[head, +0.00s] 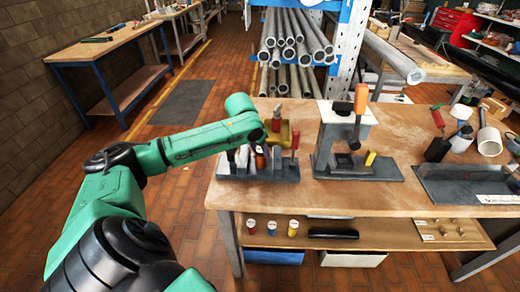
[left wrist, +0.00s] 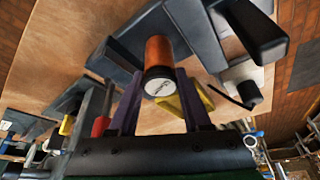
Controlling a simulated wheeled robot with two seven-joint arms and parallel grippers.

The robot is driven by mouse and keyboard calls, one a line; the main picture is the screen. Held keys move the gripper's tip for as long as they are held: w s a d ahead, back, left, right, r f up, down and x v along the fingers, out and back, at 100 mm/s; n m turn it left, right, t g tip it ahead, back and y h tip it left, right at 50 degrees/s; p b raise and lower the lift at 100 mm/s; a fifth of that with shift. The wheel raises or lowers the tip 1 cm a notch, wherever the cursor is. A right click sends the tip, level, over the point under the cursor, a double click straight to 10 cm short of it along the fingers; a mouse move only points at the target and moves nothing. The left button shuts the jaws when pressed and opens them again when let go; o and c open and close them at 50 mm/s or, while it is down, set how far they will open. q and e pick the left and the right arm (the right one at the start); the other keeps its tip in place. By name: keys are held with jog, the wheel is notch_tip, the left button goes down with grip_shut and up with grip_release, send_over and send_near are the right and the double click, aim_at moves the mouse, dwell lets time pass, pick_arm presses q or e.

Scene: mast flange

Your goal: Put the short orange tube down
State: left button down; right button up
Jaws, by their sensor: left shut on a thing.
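The short orange tube (left wrist: 158,52) shows in the left wrist view, with a black end and a round white face towards the camera. My left gripper (left wrist: 158,100) is shut on it, with one dark finger on each side. In the head view a small bit of orange (head: 260,162) shows below my left gripper (head: 268,150), over the grey fixture (head: 285,176) at the bench's left end. The arm and fixture parts hide most of it. I cannot tell whether the tube's far end touches the fixture. My right gripper is not in view.
A red-handled clamp (head: 295,140) stands close beside my left gripper. A grey stand with a tall orange handle (head: 361,98) is to the right on the wooden bench (head: 420,198). A dark tray (head: 465,185) lies further right. Bare wood shows along the front edge.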

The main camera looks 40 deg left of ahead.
pick_arm(q)
jog(key=shift+c, duration=1.8)
grip_release()
jog(key=shift+r, duration=0.1)
jog(key=b+v, duration=0.1)
jog(key=v, duration=1)
jog(key=shift+r+b, duration=0.3)
jog(key=shift+r, duration=0.1)
jog(key=shift+s, duration=0.1)
